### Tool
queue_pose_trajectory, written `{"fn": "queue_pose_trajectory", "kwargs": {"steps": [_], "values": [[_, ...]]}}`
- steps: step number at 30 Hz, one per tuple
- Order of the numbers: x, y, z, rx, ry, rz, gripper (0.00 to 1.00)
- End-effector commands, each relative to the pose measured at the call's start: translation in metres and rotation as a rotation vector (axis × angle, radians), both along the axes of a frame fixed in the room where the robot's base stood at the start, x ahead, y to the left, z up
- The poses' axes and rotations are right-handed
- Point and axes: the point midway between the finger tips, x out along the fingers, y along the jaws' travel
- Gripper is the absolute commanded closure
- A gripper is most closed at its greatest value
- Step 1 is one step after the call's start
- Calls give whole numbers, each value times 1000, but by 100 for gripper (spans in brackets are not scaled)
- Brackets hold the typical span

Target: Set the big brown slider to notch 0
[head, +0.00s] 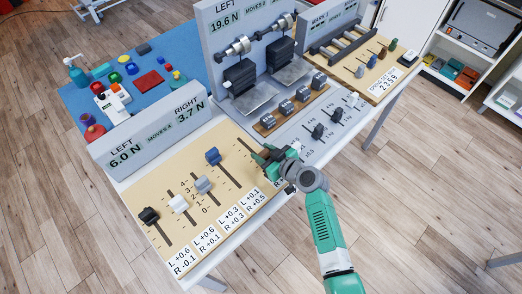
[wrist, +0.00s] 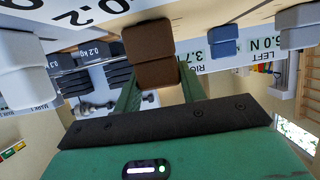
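The big brown slider (wrist: 150,52) shows large in the wrist view, a two-stepped brown block at the ends of my gripper's fingers. My gripper (wrist: 157,85) has one green finger at each side of its lower part; whether both press on it is unclear. In the head view my gripper (head: 268,157) is low over the rightmost slot of the tan slider board (head: 150,190) and hides most of the brown slider. The printed notch numbers (head: 194,197) run from 0 at the near end to 4 at the far end. The brown slider's exact notch is hidden.
Black (head: 148,216), white (head: 179,204), grey (head: 203,184) and blue (head: 213,156) sliders stand to the left on the same board. The display panel (head: 155,135) reads LEFT 6.0 N, RIGHT 3.7 N. A grey board with dark sliders (head: 318,131) lies close to the right of my gripper.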

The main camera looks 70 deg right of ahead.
Motion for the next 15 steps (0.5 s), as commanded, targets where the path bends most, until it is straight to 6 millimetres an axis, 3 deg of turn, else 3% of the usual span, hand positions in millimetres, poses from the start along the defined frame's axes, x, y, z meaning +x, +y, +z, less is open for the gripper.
{"fn": "queue_pose_trajectory", "kwargs": {"steps": [1, 3, 11, 15], "values": [[0, -1, 3, -4, -3, -1, 50], [0, -1, 3, -3, -2, -1, 38], [-1, 0, 2, -2, -1, -2, 38], [-15, 9, 9, -1, -2, -3, 38]]}}
